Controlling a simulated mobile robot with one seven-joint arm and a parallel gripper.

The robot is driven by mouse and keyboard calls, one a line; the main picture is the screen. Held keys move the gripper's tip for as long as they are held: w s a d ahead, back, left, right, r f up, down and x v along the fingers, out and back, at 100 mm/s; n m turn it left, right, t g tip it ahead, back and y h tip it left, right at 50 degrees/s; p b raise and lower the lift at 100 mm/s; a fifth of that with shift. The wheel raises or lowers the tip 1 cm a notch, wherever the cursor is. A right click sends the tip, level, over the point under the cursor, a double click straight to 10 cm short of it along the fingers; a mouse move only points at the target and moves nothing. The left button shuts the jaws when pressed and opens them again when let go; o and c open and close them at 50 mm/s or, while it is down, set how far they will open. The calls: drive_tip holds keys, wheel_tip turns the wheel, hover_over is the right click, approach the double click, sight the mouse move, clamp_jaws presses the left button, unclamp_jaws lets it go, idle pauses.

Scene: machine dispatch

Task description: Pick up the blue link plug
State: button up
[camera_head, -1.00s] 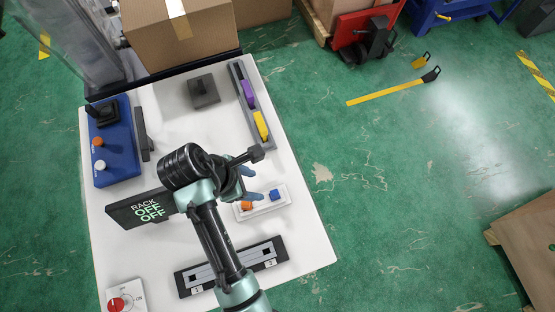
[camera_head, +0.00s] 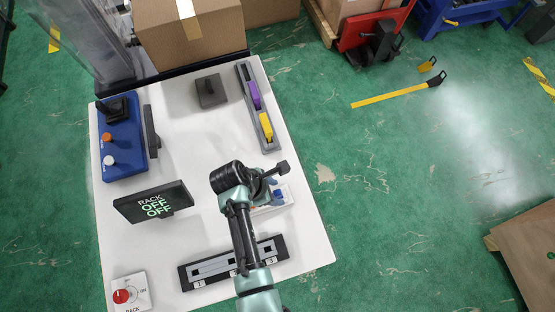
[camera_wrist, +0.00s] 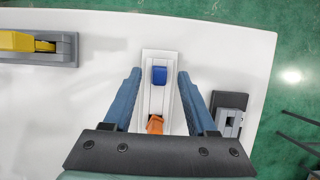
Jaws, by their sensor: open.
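The blue link plug (camera_wrist: 159,75) sits at one end of a small white holder (camera_wrist: 148,57). In the wrist view it lies ahead and between my two blue fingers, not touched by them. An orange plug (camera_wrist: 155,124) sits in the same holder, nearer my wrist. In the head view the blue plug (camera_head: 278,195) shows beside my arm, and the holder is partly hidden behind it. My gripper (camera_wrist: 157,75) is open and empty above the holder, one finger on each side of it.
A grey rail with a purple piece (camera_head: 254,95) and a yellow piece (camera_head: 266,128) lies along the table's right edge. A dark slotted rack (camera_head: 194,276) lies near the front. A screen reading RACK OFF OFF (camera_head: 150,203) and a blue control box (camera_head: 122,155) stand on the left.

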drive_tip(key=shift+x, duration=0.95)
clamp_jaws()
